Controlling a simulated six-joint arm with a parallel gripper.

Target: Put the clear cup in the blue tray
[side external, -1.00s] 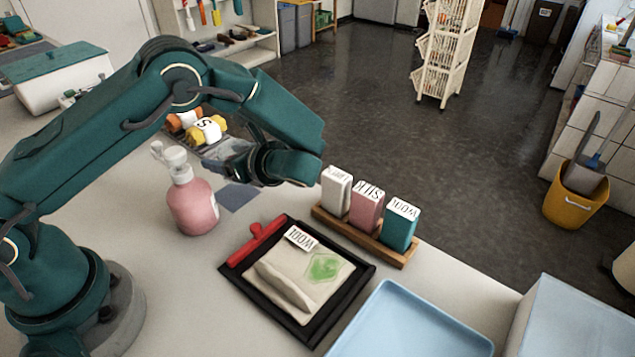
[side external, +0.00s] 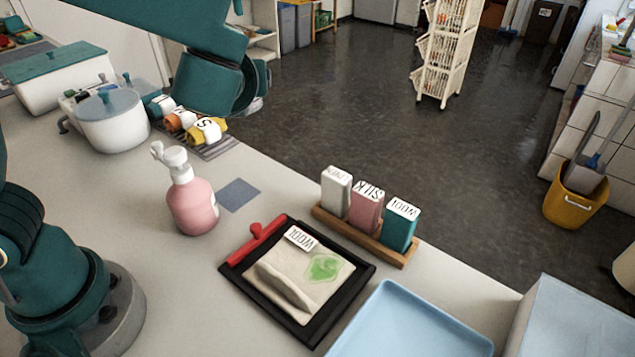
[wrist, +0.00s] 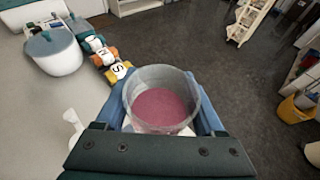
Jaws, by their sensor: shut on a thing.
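The clear cup (wrist: 162,78) shows from above in the wrist view, with pink contents inside it. My gripper (wrist: 161,108) has its blue fingers closed on either side of the cup and holds it. In the side view my gripper (side external: 252,103) is high up at the upper left, beyond the pink bottle, and the cup is mostly hidden there. The blue tray (side external: 385,291) lies at the lower right of the counter, well away from my gripper. Its visible part is empty.
A pink pump bottle (side external: 191,205), a black-framed board (side external: 349,293) with cloth, and a wooden rack (side external: 385,246) of labelled boxes stand between my gripper and the tray. Labelled rolls (side external: 207,131) and a white pot (side external: 113,124) are at the left.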

